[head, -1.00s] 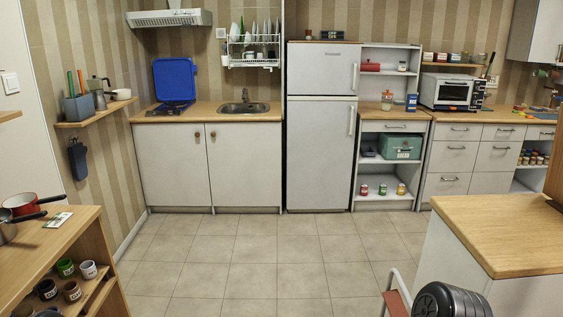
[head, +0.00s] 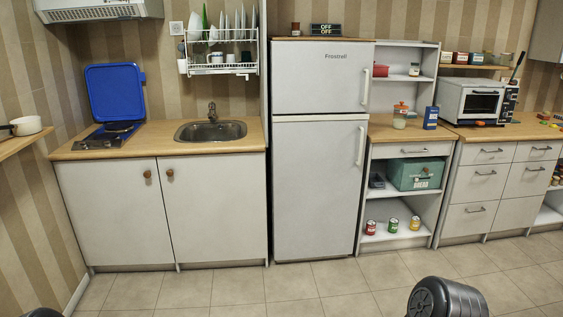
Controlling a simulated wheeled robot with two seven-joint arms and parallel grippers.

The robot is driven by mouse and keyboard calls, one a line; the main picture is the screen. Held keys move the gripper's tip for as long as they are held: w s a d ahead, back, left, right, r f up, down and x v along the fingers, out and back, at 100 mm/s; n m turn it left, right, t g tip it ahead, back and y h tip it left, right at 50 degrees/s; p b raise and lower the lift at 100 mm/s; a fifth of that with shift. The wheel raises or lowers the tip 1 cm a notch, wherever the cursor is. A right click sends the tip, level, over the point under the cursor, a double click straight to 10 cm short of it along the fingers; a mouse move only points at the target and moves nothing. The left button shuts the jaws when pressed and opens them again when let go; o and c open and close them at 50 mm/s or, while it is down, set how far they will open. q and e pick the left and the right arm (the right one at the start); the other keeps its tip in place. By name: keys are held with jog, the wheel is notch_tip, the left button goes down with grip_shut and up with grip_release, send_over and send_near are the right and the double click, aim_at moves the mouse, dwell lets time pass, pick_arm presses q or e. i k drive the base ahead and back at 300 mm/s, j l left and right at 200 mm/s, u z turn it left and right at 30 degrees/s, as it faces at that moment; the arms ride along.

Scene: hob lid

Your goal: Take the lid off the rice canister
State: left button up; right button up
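A clear jar with pale contents and an orange-red lid (head: 400,115) stands on the wooden counter right of the fridge. It looks like the rice canister, though no label can be read. Its lid sits on top. Neither of my grippers is in view. Only a dark rounded part of my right arm shows at the bottom right, and a small dark part at the bottom left corner.
A blue box (head: 431,117) stands close to the jar's right, then a toaster oven (head: 470,101). The fridge (head: 318,170) stands to the left. A blue hob lid (head: 116,92) is raised at the left counter. The floor ahead (head: 330,290) is clear.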

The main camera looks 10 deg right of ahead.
aim_at(401, 107)
jog(key=i+z, duration=0.2)
jog(key=i, duration=0.3)
jog(key=i+z, duration=0.15)
jog(key=i, duration=0.35)
jog(key=i+j+z, duration=0.2)
jog(key=i, duration=0.3)
jog(key=i+j+z, duration=0.2)
jog(key=i, duration=0.3)
jog(key=i+l+z, duration=0.25)
jog(key=z, duration=0.25)
jog(key=i+l+z, duration=0.1)
jog(key=i+z, duration=0.85)
jog(key=i+j+z, duration=0.2)
jog(key=z, duration=0.3)
jog(key=i+l, duration=0.1)
jog(key=i, duration=0.6)
jog(key=i+l+u, duration=0.1)
jog(key=i, duration=0.65)
jog(key=i+l, duration=0.15)
jog(key=i, duration=0.55)
jog(key=i+u, duration=0.2)
jog(key=i, duration=0.6)
jog(key=u, duration=4.2)
jog(key=i+l, duration=0.15)
